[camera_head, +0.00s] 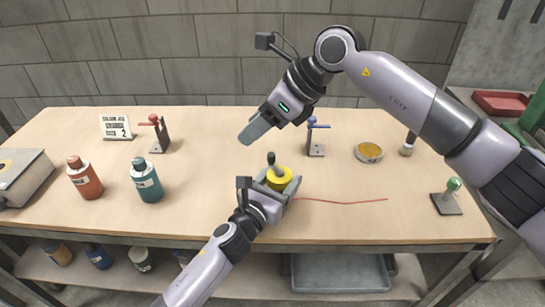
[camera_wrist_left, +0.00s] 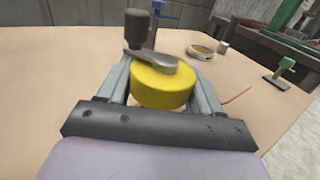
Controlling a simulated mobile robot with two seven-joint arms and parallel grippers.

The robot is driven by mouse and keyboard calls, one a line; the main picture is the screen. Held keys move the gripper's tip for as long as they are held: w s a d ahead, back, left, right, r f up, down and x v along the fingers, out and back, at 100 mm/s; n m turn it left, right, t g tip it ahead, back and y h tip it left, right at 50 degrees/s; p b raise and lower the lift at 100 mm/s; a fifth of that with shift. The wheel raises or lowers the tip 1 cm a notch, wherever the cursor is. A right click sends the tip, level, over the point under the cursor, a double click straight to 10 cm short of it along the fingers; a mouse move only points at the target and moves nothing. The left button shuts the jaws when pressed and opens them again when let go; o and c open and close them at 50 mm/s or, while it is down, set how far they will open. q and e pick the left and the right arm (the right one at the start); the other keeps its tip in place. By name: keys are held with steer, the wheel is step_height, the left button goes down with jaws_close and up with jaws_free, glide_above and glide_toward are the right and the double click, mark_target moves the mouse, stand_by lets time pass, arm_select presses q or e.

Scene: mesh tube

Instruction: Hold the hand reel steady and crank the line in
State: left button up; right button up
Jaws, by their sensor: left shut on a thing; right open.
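The yellow hand reel (camera_head: 281,180) is near the front middle of the table. My left gripper (camera_head: 279,182) is shut on its sides; in the left wrist view the yellow drum (camera_wrist_left: 160,88) sits between the two fingers (camera_wrist_left: 160,90). The crank with its dark upright knob (camera_head: 271,158) is on top of the reel, and the knob (camera_wrist_left: 139,24) leans to the left side in the wrist view. A red line (camera_head: 340,202) runs from the reel to the right across the table. My right gripper (camera_head: 246,134) is in the air behind and left of the reel, apart from it; its fingertips overlap in this view.
Orange (camera_head: 86,180) and teal (camera_head: 147,182) bottles stand left on the table (camera_head: 220,130). Clamp-like stands, red-topped (camera_head: 159,135) and blue-topped (camera_head: 316,138), stand behind. A round yellow tin (camera_head: 368,152) and green-knobbed stand (camera_head: 447,198) are right.

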steer(key=s+a+r+n+t+y, duration=0.25)
steer(key=s+r+y, duration=0.25)
steer(key=r+y, duration=0.4)
steer(key=w+d+f+m+t, duration=0.2)
steer(key=d+f+m+t, duration=0.1)
steer(key=m+t, duration=0.15)
steer(key=m+t+h, duration=0.2)
steer(key=m+h, duration=0.3)
steer(key=h, duration=0.4)
glide_toward(274, 156)
steer(key=x, duration=1.1)
jaws_close()
